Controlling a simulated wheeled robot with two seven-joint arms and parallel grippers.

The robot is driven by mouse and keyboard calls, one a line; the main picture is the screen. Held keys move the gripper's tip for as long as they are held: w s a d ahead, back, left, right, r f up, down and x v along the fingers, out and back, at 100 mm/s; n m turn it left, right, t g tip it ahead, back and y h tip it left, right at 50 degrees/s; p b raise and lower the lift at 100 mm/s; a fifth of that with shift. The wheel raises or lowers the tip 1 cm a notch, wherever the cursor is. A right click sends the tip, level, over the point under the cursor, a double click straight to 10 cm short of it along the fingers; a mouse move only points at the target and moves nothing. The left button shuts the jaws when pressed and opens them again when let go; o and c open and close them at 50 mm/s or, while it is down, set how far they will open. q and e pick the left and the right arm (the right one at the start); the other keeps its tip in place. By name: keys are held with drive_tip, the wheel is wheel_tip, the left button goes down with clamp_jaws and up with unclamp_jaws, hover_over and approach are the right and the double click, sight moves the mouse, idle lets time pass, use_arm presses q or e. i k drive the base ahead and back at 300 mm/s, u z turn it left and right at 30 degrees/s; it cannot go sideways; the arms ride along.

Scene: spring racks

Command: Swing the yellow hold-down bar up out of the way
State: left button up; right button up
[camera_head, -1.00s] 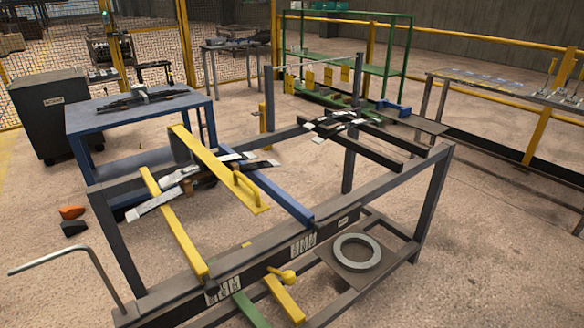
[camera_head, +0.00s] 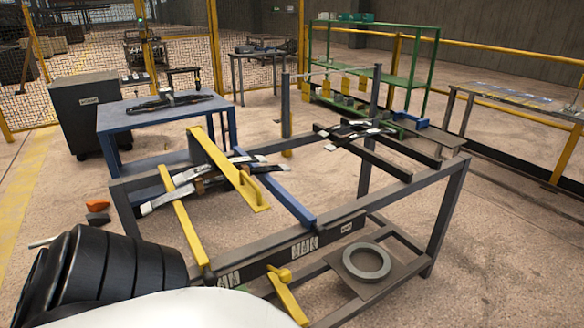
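The yellow hold-down bar (camera_head: 222,164) lies over the dark frame rack (camera_head: 291,245). It slopes down from its raised far end towards the front. A yellow loop handle (camera_head: 247,184) stands near its low end. The bar crosses above a stack of leaf springs (camera_head: 184,192), partly hiding it. I cannot tell whether the bar touches the springs. Neither gripper is in view. A black ribbed part and a white rounded part, which look like my own arm and body, fill the lower left and hide the rack's front left corner.
A second yellow bar (camera_head: 183,218) and a blue bar (camera_head: 286,196) lie across the rack. More leaf springs (camera_head: 357,130) rest at its right. A metal ring (camera_head: 366,262) lies on the lower shelf. A blue table (camera_head: 168,115) and grey cabinet (camera_head: 90,112) stand behind.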

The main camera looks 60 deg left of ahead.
sight(251, 192)
drive_tip(key=i, duration=1.9)
drive_tip(key=u, duration=3.2)
